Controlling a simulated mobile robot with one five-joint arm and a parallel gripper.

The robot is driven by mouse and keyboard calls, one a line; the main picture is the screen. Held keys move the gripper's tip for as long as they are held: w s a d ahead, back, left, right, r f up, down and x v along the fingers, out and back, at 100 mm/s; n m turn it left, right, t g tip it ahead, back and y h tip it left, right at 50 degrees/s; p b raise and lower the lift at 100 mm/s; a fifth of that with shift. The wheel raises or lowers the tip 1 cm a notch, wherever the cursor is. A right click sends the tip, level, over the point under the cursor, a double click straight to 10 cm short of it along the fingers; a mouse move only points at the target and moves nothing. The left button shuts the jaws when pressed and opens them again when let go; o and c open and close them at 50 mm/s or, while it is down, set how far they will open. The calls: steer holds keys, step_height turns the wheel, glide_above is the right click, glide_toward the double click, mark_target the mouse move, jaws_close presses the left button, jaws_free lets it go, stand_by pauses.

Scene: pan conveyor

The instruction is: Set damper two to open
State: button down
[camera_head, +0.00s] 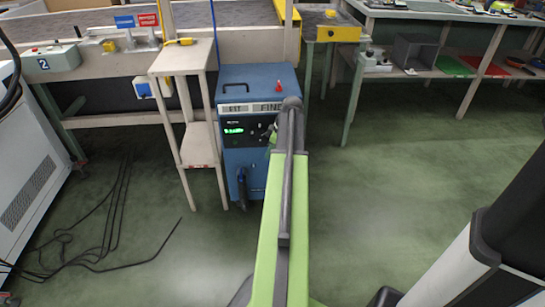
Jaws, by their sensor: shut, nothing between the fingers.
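A blue cabinet (231,88) stands in the middle, with a green-lit display (233,129) on its dark front panel. I cannot make out which part is damper two. My green arm reaches up to the right side of the cabinet front. My gripper (271,140) is small and partly hidden by the arm, by the panel's right side; it looks shut and empty. I cannot tell whether it touches the panel.
A narrow beige stand (183,58) is left of the cabinet. A grey-green box (51,60) marked 2 sits on the bench at left. Black cables (100,225) lie on the floor at left. A workbench (425,14) stands at back right. The green floor at right is largely clear.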

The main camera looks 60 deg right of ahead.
step_height(320, 180, down, 9)
steer(key=b, duration=0.7)
steer(key=shift+s, duration=0.45)
steer(key=shift+w, duration=0.1)
